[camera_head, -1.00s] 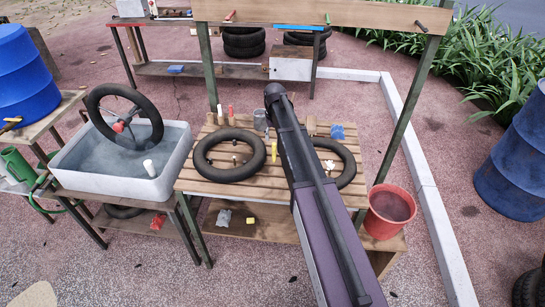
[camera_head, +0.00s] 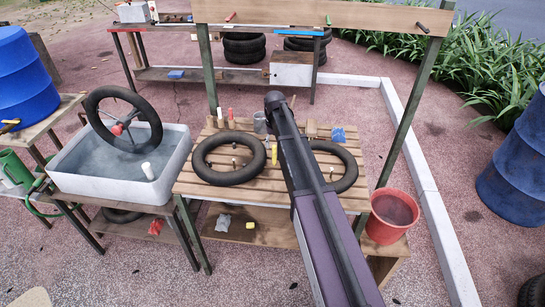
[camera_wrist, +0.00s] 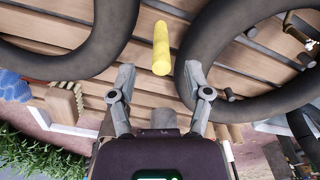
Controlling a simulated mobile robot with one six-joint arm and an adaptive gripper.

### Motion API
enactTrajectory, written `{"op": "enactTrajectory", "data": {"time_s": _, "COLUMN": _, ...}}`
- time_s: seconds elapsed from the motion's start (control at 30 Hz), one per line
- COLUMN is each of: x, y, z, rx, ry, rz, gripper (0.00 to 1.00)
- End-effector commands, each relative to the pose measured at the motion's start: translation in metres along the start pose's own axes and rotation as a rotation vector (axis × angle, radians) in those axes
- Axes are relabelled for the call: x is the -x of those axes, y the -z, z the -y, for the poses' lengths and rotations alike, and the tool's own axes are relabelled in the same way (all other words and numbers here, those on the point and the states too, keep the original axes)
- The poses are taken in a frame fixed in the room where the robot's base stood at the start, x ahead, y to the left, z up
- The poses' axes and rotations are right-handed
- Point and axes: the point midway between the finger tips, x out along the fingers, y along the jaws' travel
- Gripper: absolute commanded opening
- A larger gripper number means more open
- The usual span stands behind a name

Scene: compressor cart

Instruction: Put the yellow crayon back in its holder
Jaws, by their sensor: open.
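The yellow crayon (camera_head: 275,154) is on the slatted wooden bench, between two black tyres. In the wrist view the yellow crayon (camera_wrist: 161,48) shows as a yellow cylinder just beyond my fingertips, centred between them. My gripper (camera_wrist: 160,77) is open and empty, with one finger on each side of the crayon's near end.
The left tyre (camera_head: 230,180) and the right tyre (camera_wrist: 205,70) lie close on either side of the crayon. White and red cylinders (camera_head: 231,114) and a blue item (camera_head: 338,135) are at the bench's back. A red bucket (camera_head: 391,213) stands at the right.

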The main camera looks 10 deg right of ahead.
Motion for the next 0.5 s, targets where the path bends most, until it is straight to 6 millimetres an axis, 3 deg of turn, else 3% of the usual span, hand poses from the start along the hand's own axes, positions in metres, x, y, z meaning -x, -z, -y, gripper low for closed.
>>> {"op": "enactTrajectory", "data": {"time_s": 0.5, "x": -0.041, "y": 0.001, "z": 0.001, "rx": 0.000, "ry": 0.000, "rz": 0.000, "gripper": 0.64}}
